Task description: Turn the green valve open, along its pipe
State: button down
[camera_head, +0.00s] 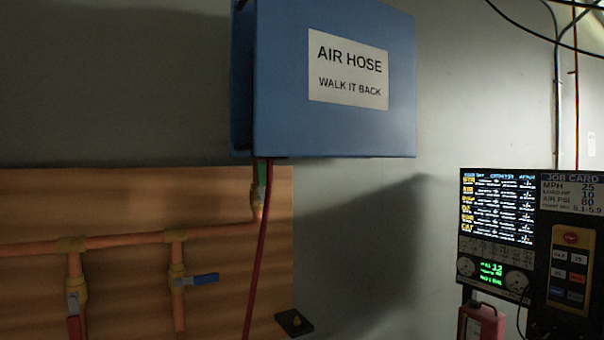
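The green valve's handle (262,173) shows as a small green strip just under the blue box. It sits above a brass fitting (256,203) at the right end of the copper pipe (210,231). The visible part of the handle looks upright, roughly in line with the short vertical pipe end. Its upper part is hidden by the blue box, and a red hose (262,245) crosses in front of it. I cannot tell its full angle. My gripper is not in view.
A blue-handled valve (203,279) and a red-handled valve (74,322) sit lower on the wooden board (130,195). The blue air hose box (290,120) overhangs the board. A lit screen panel (496,207) and a yellow pendant (570,265) stand at right.

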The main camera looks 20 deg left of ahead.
aim_at(262, 175)
jog(key=z, duration=0.35)
jog(key=k, duration=1.1)
jog(key=u, duration=1.7)
jog(key=i, duration=1)
jog(key=u, duration=0.05)
